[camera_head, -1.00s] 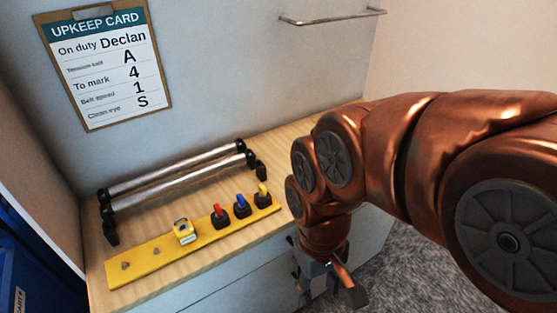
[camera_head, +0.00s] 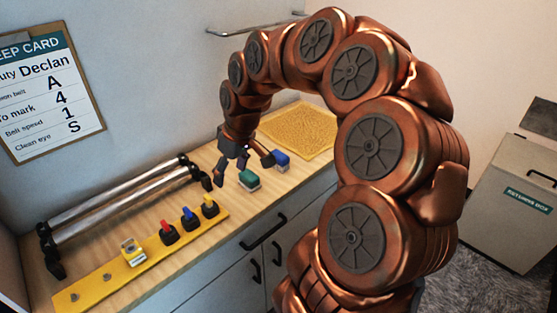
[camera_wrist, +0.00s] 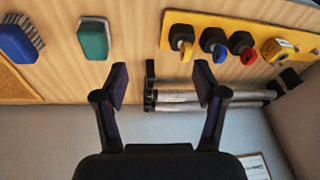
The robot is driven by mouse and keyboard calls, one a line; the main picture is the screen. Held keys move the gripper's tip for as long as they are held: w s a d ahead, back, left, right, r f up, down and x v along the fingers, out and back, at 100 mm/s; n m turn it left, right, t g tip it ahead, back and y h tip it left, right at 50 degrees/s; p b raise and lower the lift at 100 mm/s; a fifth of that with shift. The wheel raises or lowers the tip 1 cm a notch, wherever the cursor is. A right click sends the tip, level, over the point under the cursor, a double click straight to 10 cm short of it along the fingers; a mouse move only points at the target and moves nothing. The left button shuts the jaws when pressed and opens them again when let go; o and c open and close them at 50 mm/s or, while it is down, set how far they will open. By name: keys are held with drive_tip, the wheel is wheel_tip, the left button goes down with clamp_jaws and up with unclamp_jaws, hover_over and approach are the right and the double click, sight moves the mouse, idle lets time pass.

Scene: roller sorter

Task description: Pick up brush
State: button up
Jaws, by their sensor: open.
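Two small block-shaped things lie on the wooden counter. One is a blue brush (camera_wrist: 18,44) with grey bristles along one side; it also shows in the head view (camera_head: 281,160). The other is a green block (camera_wrist: 94,38) with a pale edge, seen in the head view (camera_head: 249,179) just left of the blue one; I cannot tell for sure whether it is a brush. My gripper (camera_head: 245,172) is open and empty above the counter, just behind and left of the green block. In the wrist view its fingers (camera_wrist: 160,84) are spread apart with nothing between them.
A yellow strip (camera_head: 100,287) holds a yellow padlock and several coloured keys on dark bases. Metal rollers (camera_head: 120,205) lie behind it. A yellow textured mat (camera_head: 300,130) is at the counter's right end. A grey returns box (camera_head: 505,195) stands at far right.

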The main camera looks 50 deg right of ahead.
drive_tip(key=shift+m+t, duration=0.5)
drive_tip(key=shift+t, duration=0.1)
drive_tip(key=w+d, duration=0.1)
drive_tip(key=d, duration=0.2)
drive_tip(key=w+d+f, duration=0.1)
drive_tip(key=d, duration=0.2)
drive_tip(key=w+d, duration=0.1)
drive_tip(key=d, duration=0.3)
drive_tip(key=shift+f, duration=0.15)
drive_tip(key=m+h, duration=0.1)
hover_over(280, 155)
drive_tip(key=s, duration=0.3)
drive_tip(key=f, duration=0.3)
drive_tip(key=shift+w+t, duration=0.25)
drive_tip(key=shift+t, duration=0.05)
drive_tip(key=shift+p+x, duration=1.85)
drive_tip(key=shift+x, duration=1.95)
drive_tip(key=shift+w+d, duration=0.1)
drive_tip(key=shift+d, duration=0.1)
drive_tip(key=c, duration=1.3)
drive_tip(key=shift+r, duration=0.1)
wheel_tip(280, 155, up, 10)
drive_tip(key=b, duration=0.3)
